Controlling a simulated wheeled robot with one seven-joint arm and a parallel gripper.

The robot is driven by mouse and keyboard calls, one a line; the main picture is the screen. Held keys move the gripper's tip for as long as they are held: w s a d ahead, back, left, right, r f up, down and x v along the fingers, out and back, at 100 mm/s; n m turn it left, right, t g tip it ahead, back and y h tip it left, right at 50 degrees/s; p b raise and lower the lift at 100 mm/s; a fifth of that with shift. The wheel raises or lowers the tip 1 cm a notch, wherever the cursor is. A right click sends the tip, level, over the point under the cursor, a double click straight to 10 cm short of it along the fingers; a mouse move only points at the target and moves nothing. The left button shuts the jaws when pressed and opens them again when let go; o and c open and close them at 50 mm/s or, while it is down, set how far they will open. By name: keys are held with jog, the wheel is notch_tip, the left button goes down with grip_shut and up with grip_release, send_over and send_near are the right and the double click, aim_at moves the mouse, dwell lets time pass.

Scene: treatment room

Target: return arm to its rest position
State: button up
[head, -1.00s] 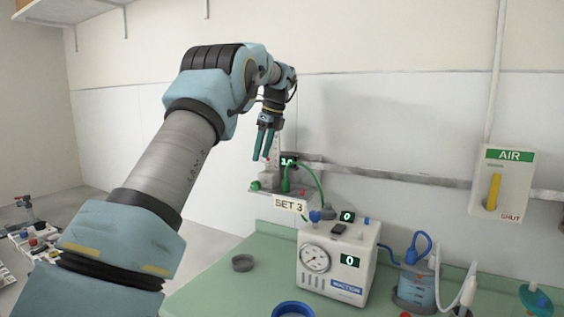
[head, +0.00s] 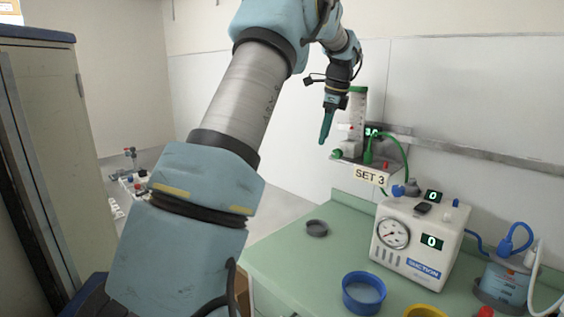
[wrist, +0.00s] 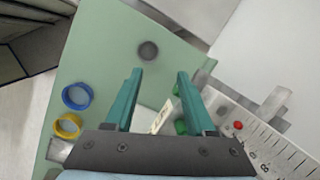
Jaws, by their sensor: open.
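My gripper (head: 325,131) hangs fingers-down in the head view, in the air left of the clear graduated flow tube (head: 357,110) on the wall shelf. In the wrist view my gripper (wrist: 157,75) shows two green fingers spread apart with nothing between them. The graduated tube (wrist: 262,135) is close by on the right of the fingers there. My arm reaches up from the bottom left and across the head view.
The green counter (head: 330,262) holds a suction unit (head: 415,240), a grey dish (head: 316,228), a blue ring-shaped dish (head: 363,292) and a yellow one (head: 425,311). A shelf labelled SET 3 (head: 369,175) juts from the wall. A tall cabinet (head: 60,130) stands at left.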

jog(key=s+a+f+n, duration=0.5)
jog(key=s+a+n, duration=0.2)
jog(key=s, duration=0.2)
jog(key=s+a+f+n+h+b, duration=0.1)
jog(key=s+a+f+n, duration=0.5)
jog(key=s, duration=0.4)
jog(key=s+a+f+n+h+b, duration=0.1)
jog(key=s+a+f+n, duration=0.4)
jog(key=s+a+n, duration=0.3)
jog(key=shift+s+a+f, duration=0.25)
jog(key=shift+s+f, duration=0.15)
jog(key=shift+s, duration=0.65)
